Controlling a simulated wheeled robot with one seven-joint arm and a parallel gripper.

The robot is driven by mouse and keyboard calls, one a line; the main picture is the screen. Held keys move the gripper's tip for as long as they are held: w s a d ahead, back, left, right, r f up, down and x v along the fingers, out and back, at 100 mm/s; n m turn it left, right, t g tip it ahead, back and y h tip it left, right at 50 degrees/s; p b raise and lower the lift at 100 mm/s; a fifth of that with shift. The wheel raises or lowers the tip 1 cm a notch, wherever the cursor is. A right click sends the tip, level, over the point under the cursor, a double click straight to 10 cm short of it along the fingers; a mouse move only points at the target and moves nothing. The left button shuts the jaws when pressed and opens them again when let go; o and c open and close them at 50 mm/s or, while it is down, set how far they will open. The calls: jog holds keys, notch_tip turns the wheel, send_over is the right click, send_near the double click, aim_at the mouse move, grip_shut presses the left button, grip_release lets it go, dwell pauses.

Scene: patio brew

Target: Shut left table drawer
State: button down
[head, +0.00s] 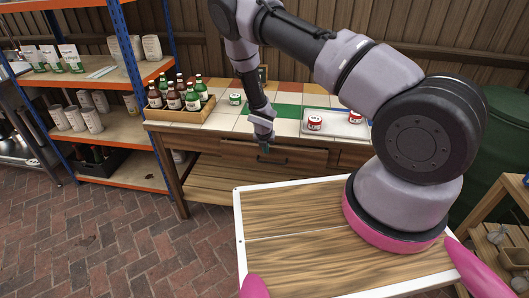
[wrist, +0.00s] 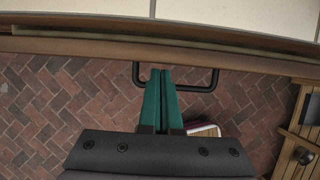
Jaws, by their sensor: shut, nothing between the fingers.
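The left table drawer (head: 300,157) is in the front of the tiled table, below the tabletop, in the head view. In the wrist view its wooden front (wrist: 250,62) runs across the top, close along the table edge. I cannot tell exactly how far out it stands. Its black bar handle (wrist: 212,82) sticks out from the front. My gripper (head: 264,148) is at the drawer front by the handle. In the wrist view my gripper's teal fingers (wrist: 160,72) are together and empty, their tips overlapping the handle's left part. Contact is unclear.
On the tiled table (head: 228,122) stand a wooden crate of bottles (head: 180,118), a green-labelled tin (head: 235,99), and a tray (head: 335,131) with red tins. A shelf rack (head: 120,128) stands left. A green barrel (head: 505,150) is at right. Brick floor lies clear front left.

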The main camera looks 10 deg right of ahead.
jog(key=shift+w+d, duration=0.25)
jog(key=shift+w, duration=0.4)
jog(key=shift+w+d, duration=0.2)
jog(key=shift+w, duration=0.45)
